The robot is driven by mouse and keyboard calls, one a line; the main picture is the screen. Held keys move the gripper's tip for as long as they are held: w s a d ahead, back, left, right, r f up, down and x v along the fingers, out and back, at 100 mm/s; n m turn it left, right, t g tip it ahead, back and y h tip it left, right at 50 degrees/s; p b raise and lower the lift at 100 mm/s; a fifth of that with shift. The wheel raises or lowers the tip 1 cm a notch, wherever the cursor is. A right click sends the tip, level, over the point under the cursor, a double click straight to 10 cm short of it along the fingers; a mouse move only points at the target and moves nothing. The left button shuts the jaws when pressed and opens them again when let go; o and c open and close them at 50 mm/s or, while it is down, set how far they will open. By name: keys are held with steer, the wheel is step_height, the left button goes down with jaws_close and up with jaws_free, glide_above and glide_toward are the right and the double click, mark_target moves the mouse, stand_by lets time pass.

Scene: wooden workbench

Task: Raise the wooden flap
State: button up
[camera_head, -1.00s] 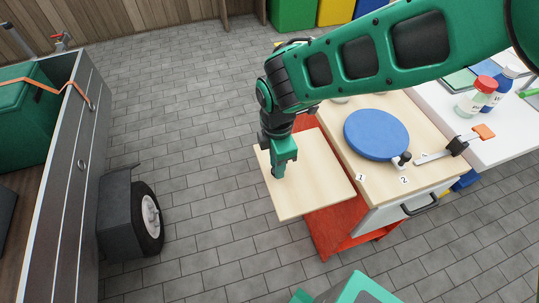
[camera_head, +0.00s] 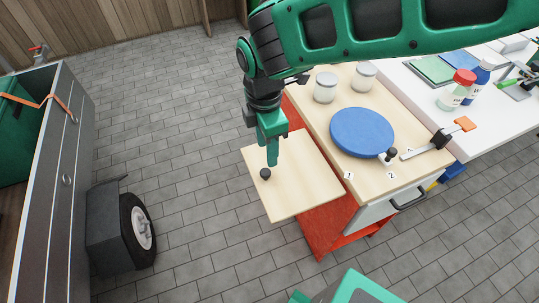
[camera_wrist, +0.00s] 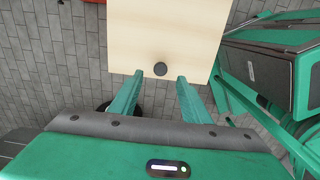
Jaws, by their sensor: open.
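The wooden flap (camera_head: 295,180) is a pale square board at the left side of the workbench, with a dark round knob (camera_head: 265,173) near its outer left edge. The flap looks lower than the bench top. My gripper (camera_head: 272,160) is over the flap, pointing down, close to the knob. In the wrist view the flap (camera_wrist: 165,35) fills the upper middle. The knob (camera_wrist: 160,69) lies just beyond the fingertips and roughly between them. My gripper (camera_wrist: 161,80) is open and holds nothing there. Whether a finger touches the flap cannot be told.
The bench top (camera_head: 330,110) carries a blue disc (camera_head: 362,131), two jars (camera_head: 326,88) and a clamp (camera_head: 437,143). A red panel (camera_head: 328,225) is below the flap. A grey trailer (camera_head: 50,190) with a wheel stands at far left. Paved floor is clear between.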

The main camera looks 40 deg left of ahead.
steer(key=shift+r, duration=1.1)
